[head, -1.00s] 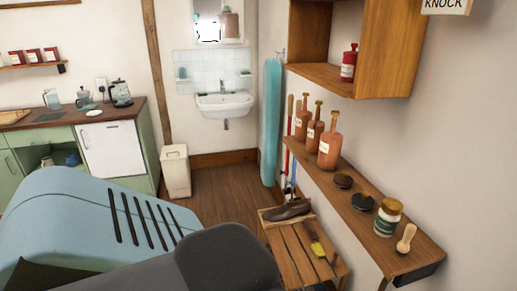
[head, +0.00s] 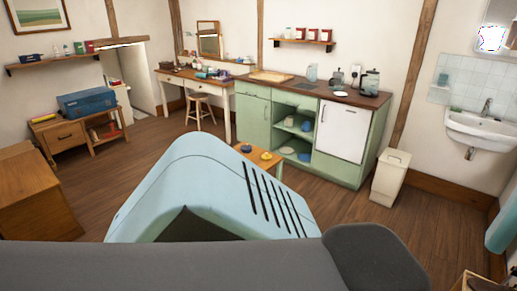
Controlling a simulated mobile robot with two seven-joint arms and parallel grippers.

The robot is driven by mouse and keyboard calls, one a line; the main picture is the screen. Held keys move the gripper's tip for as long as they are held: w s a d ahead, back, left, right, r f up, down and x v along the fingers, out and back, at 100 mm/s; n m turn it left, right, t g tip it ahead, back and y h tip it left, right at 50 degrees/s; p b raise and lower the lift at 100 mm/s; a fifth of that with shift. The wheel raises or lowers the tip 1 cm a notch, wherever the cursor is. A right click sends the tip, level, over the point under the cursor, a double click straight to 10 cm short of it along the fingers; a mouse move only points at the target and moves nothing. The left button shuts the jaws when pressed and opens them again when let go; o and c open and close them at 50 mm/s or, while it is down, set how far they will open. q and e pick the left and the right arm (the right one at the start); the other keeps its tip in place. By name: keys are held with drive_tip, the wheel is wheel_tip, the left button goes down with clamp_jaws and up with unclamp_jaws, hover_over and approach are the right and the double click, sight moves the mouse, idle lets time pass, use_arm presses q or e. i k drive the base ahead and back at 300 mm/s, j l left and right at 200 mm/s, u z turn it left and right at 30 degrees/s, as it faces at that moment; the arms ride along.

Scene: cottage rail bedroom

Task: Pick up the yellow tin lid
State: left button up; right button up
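A small round yellow thing (head: 266,156) lies on a low wooden table (head: 262,166) beyond my body, in the middle of the head view. It may be the yellow tin lid, but it is too small to tell. A small blue thing (head: 246,148) lies beside it to the left. The lower part of the table is hidden behind my own light blue body. Neither of my grippers shows.
A green kitchen cabinet (head: 252,118) with open shelves stands behind the low table. A cream bin (head: 389,180) stands right of it. A wooden chest (head: 35,200) is at the left, near a bench with a blue box (head: 87,102). Floor between is clear.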

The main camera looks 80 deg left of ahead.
sight(266, 157)
drive_tip(key=u, duration=2.6)
